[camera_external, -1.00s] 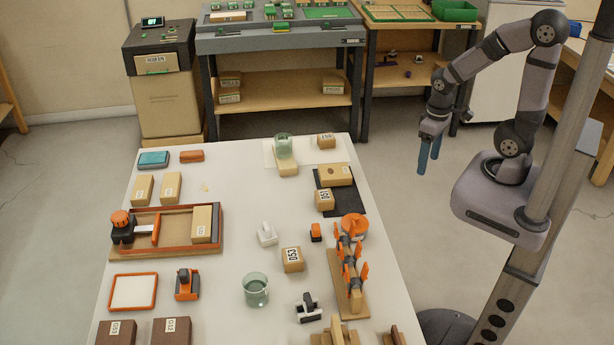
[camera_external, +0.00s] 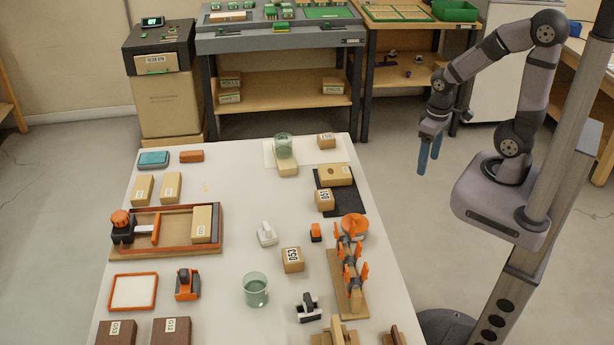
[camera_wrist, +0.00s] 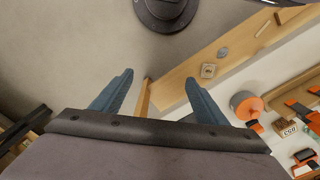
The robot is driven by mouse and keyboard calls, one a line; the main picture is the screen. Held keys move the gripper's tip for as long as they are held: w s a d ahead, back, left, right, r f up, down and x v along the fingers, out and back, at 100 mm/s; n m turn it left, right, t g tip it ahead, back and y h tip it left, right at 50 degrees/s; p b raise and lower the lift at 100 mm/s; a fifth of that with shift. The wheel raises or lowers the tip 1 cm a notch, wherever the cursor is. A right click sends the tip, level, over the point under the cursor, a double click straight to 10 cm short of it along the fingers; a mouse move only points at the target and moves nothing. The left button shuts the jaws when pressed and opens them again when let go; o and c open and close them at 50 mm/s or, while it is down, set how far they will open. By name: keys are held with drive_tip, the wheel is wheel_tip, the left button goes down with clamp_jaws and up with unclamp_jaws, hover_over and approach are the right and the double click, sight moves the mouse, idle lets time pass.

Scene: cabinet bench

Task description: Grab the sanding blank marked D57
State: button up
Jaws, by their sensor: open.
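A small tan block (camera_external: 325,203) sits at the front edge of a dark mat (camera_external: 350,203), on the right side of the bench; its label seems to read D57, but it is small and tilted. Another tan block (camera_external: 292,265) nearer the middle is marked D53. My gripper (camera_external: 428,163) hangs in the air beyond the bench's right edge, pointing down, well away from the blocks. In the wrist view its two blue fingers (camera_wrist: 158,76) are apart with nothing held between them. I cannot pick out D57 in the wrist view.
An orange-clamped fixture (camera_external: 352,275) stands just in front of the mat. A longer block (camera_external: 335,175) lies on the mat behind. A glass jar (camera_external: 284,146) stands at the back and a glass beaker (camera_external: 255,291) toward the front. A wooden tray (camera_external: 120,243) is at left.

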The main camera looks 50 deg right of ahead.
drive_tip(key=w+d+f+n+h+b, duration=0.4)
drive_tip(key=w+d+n, duration=0.2)
drive_tip(key=n, duration=0.1)
drive_tip(key=n+t+h+b, duration=0.5)
drive_tip(key=n+t+b, duration=0.15)
drive_tip(key=n, duration=0.85)
approach(327, 138)
drive_tip(key=s+d+f, duration=0.3)
drive_tip(key=s+d, duration=0.5)
drive_tip(key=d, duration=0.1)
drive_tip(key=w+a+n+t+b, duration=0.1)
drive_tip(key=w+a+n, duration=0.1)
drive_tip(key=w+a+n+t, duration=0.1)
drive_tip(key=w+n+t, duration=0.1)
drive_tip(key=w, duration=0.1)
drive_tip(key=w+a+n+t+b, duration=0.1)
drive_tip(key=w+a+n, duration=0.1)
drive_tip(key=w, duration=0.1)
drive_tip(key=shift+a+f+y+b, duration=0.2)
drive_tip(key=shift+a+y+b, duration=0.1)
drive_tip(key=shift+a, duration=0.05)
drive_tip(key=shift+p+x, duration=0.9)
drive_tip(key=shift+x, duration=2.75)
drive_tip(key=shift+w+r, duration=0.15)
